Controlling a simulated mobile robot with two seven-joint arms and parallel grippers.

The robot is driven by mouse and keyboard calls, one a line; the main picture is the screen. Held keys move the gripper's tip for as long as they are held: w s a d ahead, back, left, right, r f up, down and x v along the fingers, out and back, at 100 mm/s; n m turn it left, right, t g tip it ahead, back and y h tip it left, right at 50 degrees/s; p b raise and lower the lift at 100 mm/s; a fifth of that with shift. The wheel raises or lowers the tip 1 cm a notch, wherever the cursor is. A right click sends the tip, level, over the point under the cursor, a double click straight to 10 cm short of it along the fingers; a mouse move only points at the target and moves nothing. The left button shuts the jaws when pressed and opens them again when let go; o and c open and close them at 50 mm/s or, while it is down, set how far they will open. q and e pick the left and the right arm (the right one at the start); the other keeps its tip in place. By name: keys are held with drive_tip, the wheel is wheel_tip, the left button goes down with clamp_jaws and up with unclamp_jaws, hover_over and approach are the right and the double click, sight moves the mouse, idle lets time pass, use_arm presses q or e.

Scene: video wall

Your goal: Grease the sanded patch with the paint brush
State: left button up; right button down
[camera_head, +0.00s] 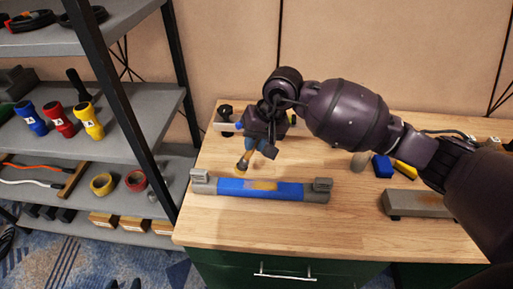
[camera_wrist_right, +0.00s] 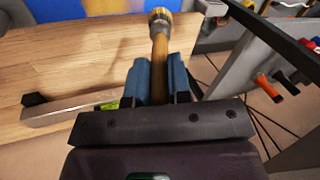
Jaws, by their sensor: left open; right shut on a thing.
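A blue bar (camera_head: 232,187) lies across the bench between two grey end supports. The tan sanded patch (camera_head: 263,186) is on its middle. My right gripper (camera_head: 258,147) reaches over from the right and is shut on the paint brush (camera_head: 243,163), just behind the bar. In the right wrist view, blue fingers (camera_wrist_right: 160,80) hold the brush's wooden handle (camera_wrist_right: 159,45), its tip pointing toward the blue bar (camera_wrist_right: 110,12). The tip looks apart from the bar, left of the patch in the head view. The left gripper is not in view.
A grey bar with black knob (camera_head: 225,127) lies behind the gripper. A blue block (camera_head: 382,166), a yellow item (camera_head: 405,169) and a grey-topped block (camera_head: 418,204) are at right. A shelf rack with several tools stands left. The bench (camera_head: 215,228) is clear in front.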

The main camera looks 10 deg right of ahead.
drive_tip(key=shift+v, duration=0.9)
drive_tip(key=shift+w+a+r, duration=0.1)
drive_tip(key=shift+a+r, duration=0.1)
drive_tip(key=shift+r, duration=0.2)
use_arm(q)
drive_tip(key=shift+s+d, duration=0.1)
drive_tip(key=shift+s, duration=0.55)
drive_tip(key=shift+w+r, duration=0.25)
drive_tip(key=shift+w, duration=0.1)
drive_tip(key=shift+f, duration=0.1)
use_arm(e)
drive_tip(key=shift+f, duration=0.1)
drive_tip(key=shift+f+b, duration=0.4)
drive_tip(key=shift+b, duration=0.05)
use_arm(q)
drive_tip(key=shift+s+f, duration=0.15)
drive_tip(key=shift+f, duration=0.6)
drive_tip(key=shift+s, duration=0.1)
use_arm(e)
drive_tip(key=shift+r, duration=0.1)
